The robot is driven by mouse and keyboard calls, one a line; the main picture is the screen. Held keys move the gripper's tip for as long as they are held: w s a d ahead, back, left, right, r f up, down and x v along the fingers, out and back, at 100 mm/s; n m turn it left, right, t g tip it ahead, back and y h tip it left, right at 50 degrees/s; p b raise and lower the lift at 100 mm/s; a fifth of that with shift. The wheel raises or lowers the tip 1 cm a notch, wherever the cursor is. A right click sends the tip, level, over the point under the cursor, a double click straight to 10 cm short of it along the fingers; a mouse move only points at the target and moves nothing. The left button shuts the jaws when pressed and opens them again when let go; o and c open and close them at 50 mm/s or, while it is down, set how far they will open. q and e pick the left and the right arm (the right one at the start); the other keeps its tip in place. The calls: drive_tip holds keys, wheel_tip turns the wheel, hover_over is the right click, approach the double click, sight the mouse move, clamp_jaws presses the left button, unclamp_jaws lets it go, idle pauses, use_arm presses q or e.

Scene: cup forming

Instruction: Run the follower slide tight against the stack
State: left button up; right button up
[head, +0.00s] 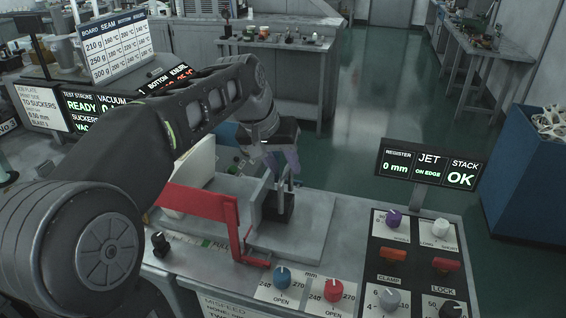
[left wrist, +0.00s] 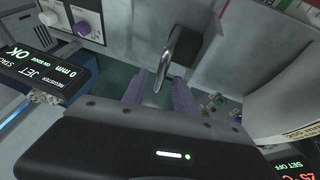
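The follower slide appears to be the grey upright plate with a dark handle (head: 279,203) on the metal bed, right of the red bracket. In the left wrist view its handle shows as a grey bar (left wrist: 163,62) with a dark block. The stack looks like the pale block of blanks (head: 190,172) left of it, partly hidden by my arm and the red bracket; whether slide and stack touch is hidden. My left gripper (head: 283,158) is just above the handle. Its purple fingers (left wrist: 158,92) are apart, with the bar's end showing between them, not visibly gripped. My right gripper is out of view.
A red bracket (head: 205,203) stands in front of the stack. A panel with knobs and orange switches (head: 415,265) is at the right, below a display (head: 429,166) reading register 0 mm, jet on edge, stack OK. Blue and red knobs (head: 283,277) line the front edge.

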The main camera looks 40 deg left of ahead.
use_arm(q)
clamp_jaws()
idle(1.4)
